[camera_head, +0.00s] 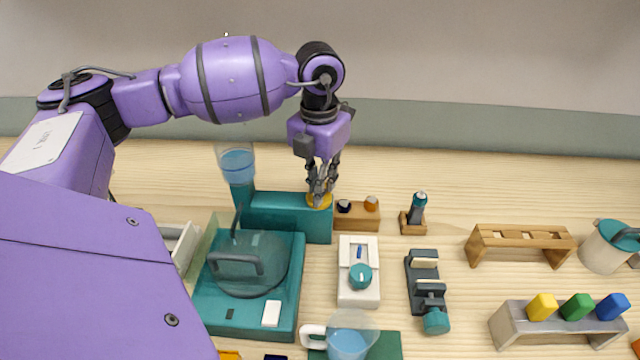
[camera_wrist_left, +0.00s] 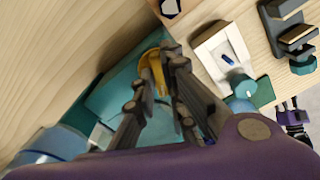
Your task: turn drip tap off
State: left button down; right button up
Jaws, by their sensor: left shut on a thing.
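The drip tap shows as a yellow knob (camera_head: 319,200) on the right end of a teal block (camera_head: 285,215). A clear vessel of blue liquid (camera_head: 237,165) stands at the block's left end. My left gripper (camera_head: 320,190) points down from above with its fingertips at the knob, shut on it. In the left wrist view the yellow knob (camera_wrist_left: 152,70) sits at the fingers (camera_wrist_left: 160,85), partly hidden by them. I cannot tell the tap's exact turn angle.
A wooden block with two small knobs (camera_head: 357,214) stands just right of the tap. A clear-lidded teal device (camera_head: 205,300) is in front at left. A white slider block (camera_head: 346,291) and a jug of blue liquid (camera_head: 347,343) stand nearer. Table behind is clear.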

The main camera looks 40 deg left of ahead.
pick_arm(q)
jog(key=m, duration=0.3)
jog(key=shift+b, duration=0.3)
jog(key=m, duration=0.2)
jog(key=shift+m+b, duration=0.3)
jog(key=shift+b, duration=0.05)
jog(key=m+b, duration=0.1)
jog(key=m, duration=0.4)
jog(key=shift+m+b, duration=0.45)
jog(key=shift+m, duration=0.55)
pick_arm(e)
jog(key=shift+s+f, duration=0.25)
jog(key=shift+f, duration=0.35)
jog(key=shift+s+f, duration=0.2)
jog(key=shift+f, duration=0.45)
jog(key=shift+s+f, duration=0.25)
jog(key=shift+f, duration=0.35)
pick_arm(q)
jog(key=shift+r, duration=0.1)
pick_arm(e)
jog(key=shift+w, duration=0.1)
pick_arm(q)
jog(key=c, duration=1.8)
grip_release()
